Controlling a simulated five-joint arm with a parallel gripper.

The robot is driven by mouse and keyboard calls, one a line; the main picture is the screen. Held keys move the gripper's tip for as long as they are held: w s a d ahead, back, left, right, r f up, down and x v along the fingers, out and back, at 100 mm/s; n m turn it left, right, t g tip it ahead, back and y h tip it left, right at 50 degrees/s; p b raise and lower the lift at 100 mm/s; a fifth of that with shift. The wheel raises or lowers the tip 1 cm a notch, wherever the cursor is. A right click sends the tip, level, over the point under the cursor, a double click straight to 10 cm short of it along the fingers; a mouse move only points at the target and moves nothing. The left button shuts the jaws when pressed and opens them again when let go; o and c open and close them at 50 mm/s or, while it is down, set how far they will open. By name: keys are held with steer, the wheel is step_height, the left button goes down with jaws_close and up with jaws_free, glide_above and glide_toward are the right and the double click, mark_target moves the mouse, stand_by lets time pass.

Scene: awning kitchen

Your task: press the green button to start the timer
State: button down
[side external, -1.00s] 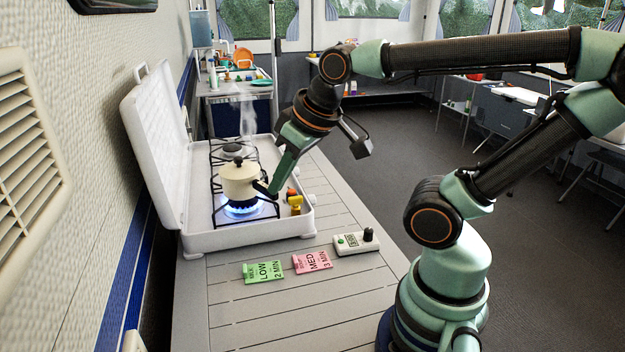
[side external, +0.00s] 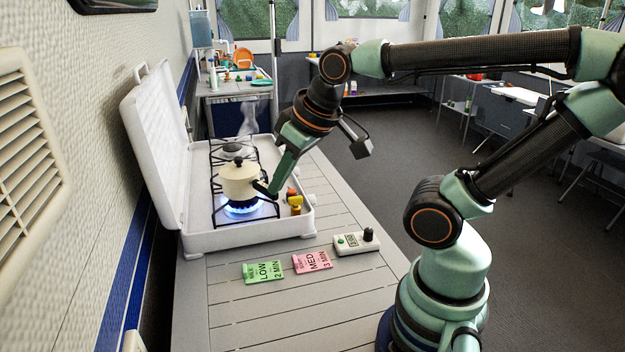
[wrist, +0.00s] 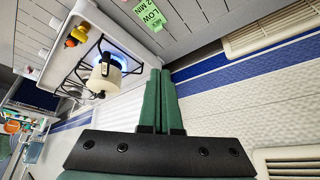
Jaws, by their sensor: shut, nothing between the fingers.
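The timer (side external: 354,244) is a small pale box on the grey slatted table, with a green button (side external: 341,240) on its left part and a black knob (side external: 368,234) on its right. It is not seen in the wrist view. My gripper (side external: 270,192) is shut and empty, well away from the timer, up and to its left in the side view, in front of the pot and stove. In the wrist view my green fingers (wrist: 160,75) lie side by side, with the pot to their left.
A cream pot (side external: 238,181) sits over a blue flame on the white camping stove (side external: 250,240), whose lid stands open. A green LOW card (side external: 263,272) and a pink MED card (side external: 312,262) lie left of the timer. The table front is clear.

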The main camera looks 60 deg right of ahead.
steer(key=shift+d, duration=0.1)
steer(key=m+g+y, duration=0.5)
steer(key=m+g, duration=0.6)
steer(key=m, duration=0.6)
glide_above(340, 239)
step_height(340, 239, down, 12)
steer(key=shift+d, duration=0.25)
steer(key=shift+f, duration=4.4)
steer(key=shift+f, duration=0.15)
steer(key=shift+f, duration=0.3)
